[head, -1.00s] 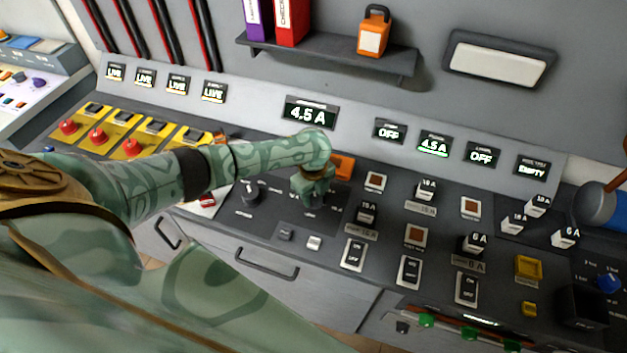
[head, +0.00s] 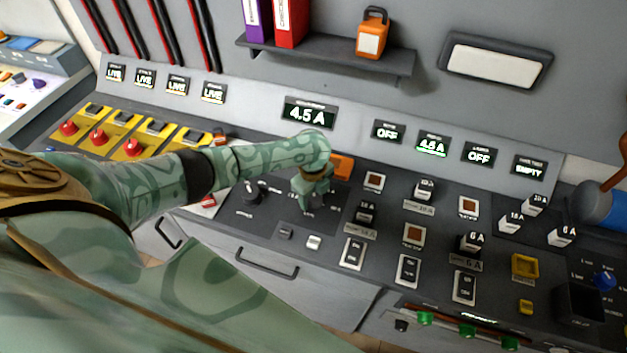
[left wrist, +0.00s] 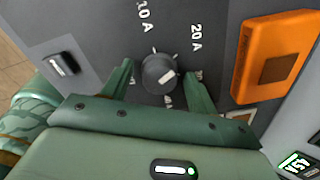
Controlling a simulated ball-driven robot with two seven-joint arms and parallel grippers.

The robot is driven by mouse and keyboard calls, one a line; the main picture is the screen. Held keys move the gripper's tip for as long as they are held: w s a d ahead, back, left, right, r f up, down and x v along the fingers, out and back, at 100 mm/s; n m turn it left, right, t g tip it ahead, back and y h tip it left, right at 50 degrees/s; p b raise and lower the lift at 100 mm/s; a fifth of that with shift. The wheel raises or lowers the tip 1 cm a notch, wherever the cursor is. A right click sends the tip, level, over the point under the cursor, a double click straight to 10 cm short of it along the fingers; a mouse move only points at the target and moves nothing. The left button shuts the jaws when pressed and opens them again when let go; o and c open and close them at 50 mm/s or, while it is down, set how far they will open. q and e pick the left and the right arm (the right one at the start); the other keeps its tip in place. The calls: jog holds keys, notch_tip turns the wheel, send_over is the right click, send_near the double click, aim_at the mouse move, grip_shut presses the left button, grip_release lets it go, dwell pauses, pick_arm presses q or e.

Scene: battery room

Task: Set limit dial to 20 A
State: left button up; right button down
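The limit dial (left wrist: 158,73) is a round dark knob with a white pointer mark, set in the dark panel. In the left wrist view "10 A" is printed above left of it and "20 A" (left wrist: 196,38) above right; lower labels are partly hidden. The pointer mark slants toward the right; I cannot tell its exact setting. My left gripper (left wrist: 160,76) is open, one finger on each side of the dial, with gaps visible. In the head view the left gripper (head: 308,200) hangs over the dial, hiding it. My right gripper is in neither view.
An orange block (left wrist: 275,58) stands close right of the dial. A display (head: 309,114) above reads 4.5 A. Another black knob (head: 255,191) sits left of the gripper. Switches and labelled blocks (head: 365,212) crowd the panel to the right.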

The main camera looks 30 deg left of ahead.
aim_at(312, 197)
pick_arm(q)
notch_tip(312, 197, up, 16)
jog(key=p, duration=0.5)
jog(key=shift+s+r+p, duration=0.15)
jog(key=shift+s+p, duration=0.1)
jog(key=shift+p, duration=0.05)
